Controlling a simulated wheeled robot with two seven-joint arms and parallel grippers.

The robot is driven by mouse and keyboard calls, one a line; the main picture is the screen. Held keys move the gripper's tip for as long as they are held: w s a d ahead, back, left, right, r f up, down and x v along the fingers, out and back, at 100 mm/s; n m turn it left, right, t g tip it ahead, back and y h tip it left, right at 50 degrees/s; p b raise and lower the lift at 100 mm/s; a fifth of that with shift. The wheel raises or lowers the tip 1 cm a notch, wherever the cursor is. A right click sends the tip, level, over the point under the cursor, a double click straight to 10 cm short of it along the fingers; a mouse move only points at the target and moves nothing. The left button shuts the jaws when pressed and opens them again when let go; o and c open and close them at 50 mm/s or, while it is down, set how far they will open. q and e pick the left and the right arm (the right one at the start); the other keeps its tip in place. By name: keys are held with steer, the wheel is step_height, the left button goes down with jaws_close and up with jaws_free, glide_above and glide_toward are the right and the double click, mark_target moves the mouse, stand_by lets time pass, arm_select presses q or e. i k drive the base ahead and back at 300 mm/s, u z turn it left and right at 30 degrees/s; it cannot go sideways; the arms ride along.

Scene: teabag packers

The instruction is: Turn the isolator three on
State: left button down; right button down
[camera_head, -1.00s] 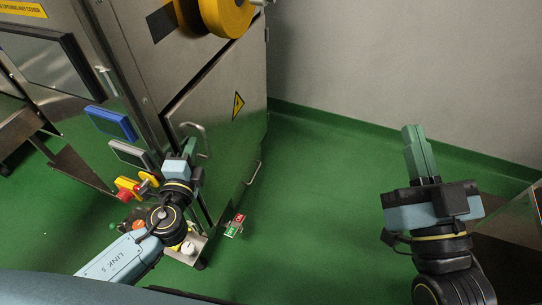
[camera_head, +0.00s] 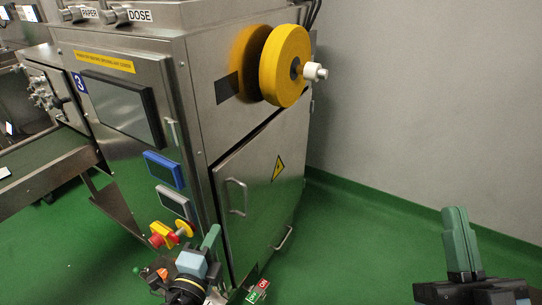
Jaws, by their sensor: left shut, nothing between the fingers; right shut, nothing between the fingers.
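The steel machine (camera_head: 245,150) bears a blue label with the number 3 (camera_head: 80,83) on its front. Low on its front corner are a yellow fitting with a red part (camera_head: 163,235) and a yellow fitting (camera_head: 183,229) beside it. I cannot tell which is the isolator, or how its handle is turned. My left gripper (camera_head: 213,236) has its green fingers shut and empty, pointing up just right of these fittings. I cannot tell whether it touches anything. My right gripper (camera_head: 457,225) is shut and empty, pointing up at the lower right, well away from the machine.
A large yellow roll (camera_head: 285,66) sticks out from the machine's side. A blue-framed panel (camera_head: 164,170) and a grey panel (camera_head: 174,201) are above the fittings. A small red and green sign (camera_head: 258,291) is at the bottom. Green floor (camera_head: 350,240) between the grippers is clear.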

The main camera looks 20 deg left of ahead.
mark_target(156, 239)
steer(key=u, duration=0.1)
steer(key=k, duration=1)
steer(key=z, duration=0.1)
